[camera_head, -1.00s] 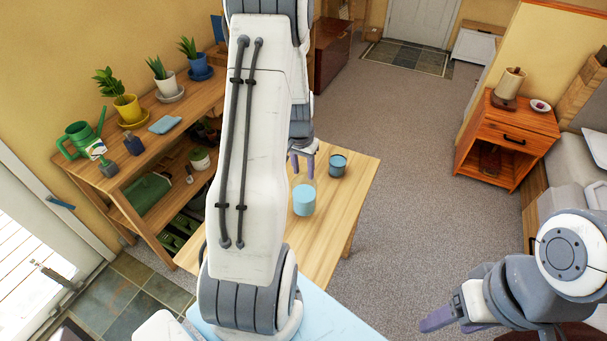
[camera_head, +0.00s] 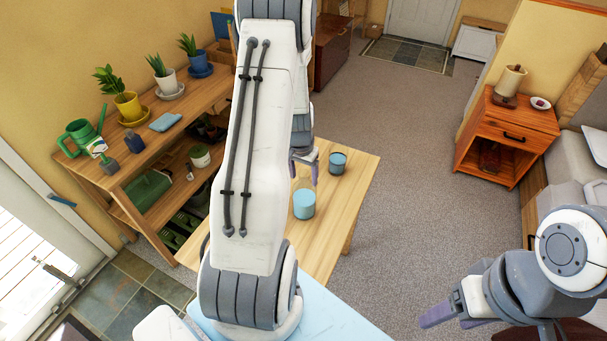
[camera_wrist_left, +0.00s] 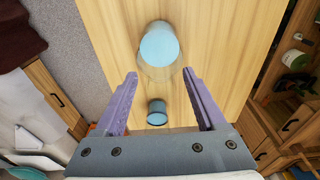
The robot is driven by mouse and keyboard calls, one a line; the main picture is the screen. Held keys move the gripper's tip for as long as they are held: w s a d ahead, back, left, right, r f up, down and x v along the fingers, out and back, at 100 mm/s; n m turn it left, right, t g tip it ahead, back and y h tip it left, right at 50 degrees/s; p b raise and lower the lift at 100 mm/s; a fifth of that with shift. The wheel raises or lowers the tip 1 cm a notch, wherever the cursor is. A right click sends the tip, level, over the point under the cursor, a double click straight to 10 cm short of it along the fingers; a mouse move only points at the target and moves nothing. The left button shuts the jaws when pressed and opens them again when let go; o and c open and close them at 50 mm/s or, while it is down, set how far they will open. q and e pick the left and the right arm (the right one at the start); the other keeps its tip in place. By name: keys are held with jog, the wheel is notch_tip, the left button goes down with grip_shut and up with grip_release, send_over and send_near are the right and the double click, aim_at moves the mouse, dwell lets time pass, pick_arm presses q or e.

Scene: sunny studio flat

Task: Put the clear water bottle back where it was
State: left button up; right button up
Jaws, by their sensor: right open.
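A clear vessel with light blue water (camera_head: 304,204), which fits the clear water bottle, stands upright on the wooden table. It also shows in the left wrist view (camera_wrist_left: 159,47), beyond the fingertips. My left gripper (camera_head: 304,172) is above the table, just behind the vessel in the head view. Its purple fingers (camera_wrist_left: 164,75) are spread apart with nothing held between them. A dark grey cup with blue water (camera_head: 338,163) stands farther back; it appears between the fingers in the left wrist view (camera_wrist_left: 157,112), below them. My right gripper (camera_head: 447,318) is open and empty at the lower right.
The wooden table (camera_head: 350,199) has bare room right of the vessel. A wooden shelf (camera_head: 190,102) at the left holds potted plants, a green watering can (camera_head: 80,137) and a blue cloth (camera_head: 165,122). An orange-brown cabinet (camera_head: 507,135) stands at the right. Carpet lies between.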

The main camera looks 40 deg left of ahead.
pick_arm(q)
jog(key=shift+r, duration=0.35)
notch_tip(320, 180, up, 12)
jog(key=s+b, duration=0.1)
jog(key=b, duration=0.1)
jog(key=s+d+r+m+h, duration=0.1)
jog(key=s+d+r+m, duration=0.1)
jog(key=d, duration=0.9)
jog(key=s+d+r+m, duration=0.2)
jog(key=d+m, duration=0.1)
jog(key=d, duration=0.9)
jog(key=s+d+m, duration=0.2)
jog(key=s+d, duration=0.3)
jog(key=s, duration=0.3)
jog(key=s+d+r+m+g, duration=0.1)
jog(key=s+d+m, duration=0.1)
jog(key=s+d, duration=0.4)
jog(key=shift+s+r+m, duration=0.25)
jog(key=shift+s+m, duration=0.15)
jog(key=shift+s, duration=0.55)
